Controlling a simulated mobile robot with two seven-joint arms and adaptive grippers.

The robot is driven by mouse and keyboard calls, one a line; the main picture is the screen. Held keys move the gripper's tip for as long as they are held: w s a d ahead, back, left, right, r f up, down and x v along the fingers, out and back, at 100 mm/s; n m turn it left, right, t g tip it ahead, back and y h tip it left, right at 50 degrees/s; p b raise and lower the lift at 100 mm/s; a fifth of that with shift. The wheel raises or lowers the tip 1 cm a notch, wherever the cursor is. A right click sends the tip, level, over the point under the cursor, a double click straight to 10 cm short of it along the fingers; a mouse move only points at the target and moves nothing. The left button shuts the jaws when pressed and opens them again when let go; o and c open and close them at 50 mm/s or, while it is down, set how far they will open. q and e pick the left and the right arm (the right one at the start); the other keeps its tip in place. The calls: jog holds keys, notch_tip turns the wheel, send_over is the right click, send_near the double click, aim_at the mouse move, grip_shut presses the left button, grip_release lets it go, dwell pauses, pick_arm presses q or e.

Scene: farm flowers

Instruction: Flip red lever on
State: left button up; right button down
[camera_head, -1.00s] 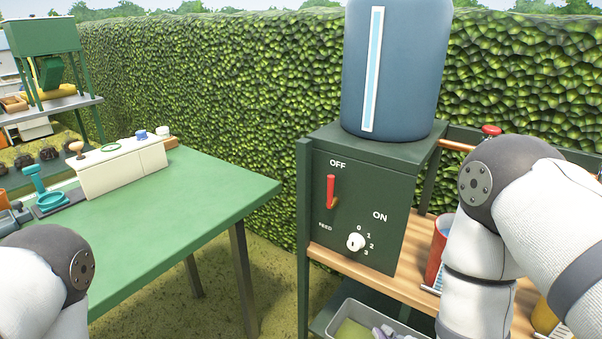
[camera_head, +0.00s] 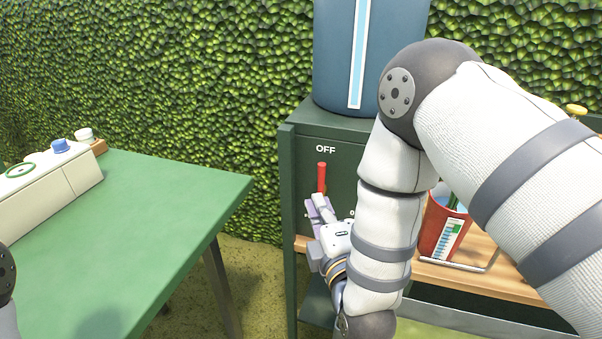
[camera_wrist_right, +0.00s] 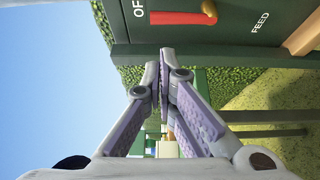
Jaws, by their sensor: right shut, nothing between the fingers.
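The red lever (camera_head: 321,177) is on the front of the dark green control box (camera_head: 300,165) and points up, just below the word OFF. In the right wrist view the red lever (camera_wrist_right: 178,18) and its brass pivot (camera_wrist_right: 209,9) show at the top. My right gripper (camera_head: 318,206) is shut and empty, just below and in front of the lever in the head view. Its fingertips (camera_wrist_right: 165,62) meet in the wrist view, apart from the lever. My arm and gripper hide the dial and most of the ON side. My left gripper is out of view.
A blue tank (camera_head: 335,60) stands on the box. A red container (camera_head: 440,232) sits on the wooden shelf (camera_head: 475,280) at right. A green table (camera_head: 165,200) with a white box (camera_head: 50,195) is at left. A hedge (camera_head: 200,70) stands behind.

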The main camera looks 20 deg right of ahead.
aim_at(322, 179)
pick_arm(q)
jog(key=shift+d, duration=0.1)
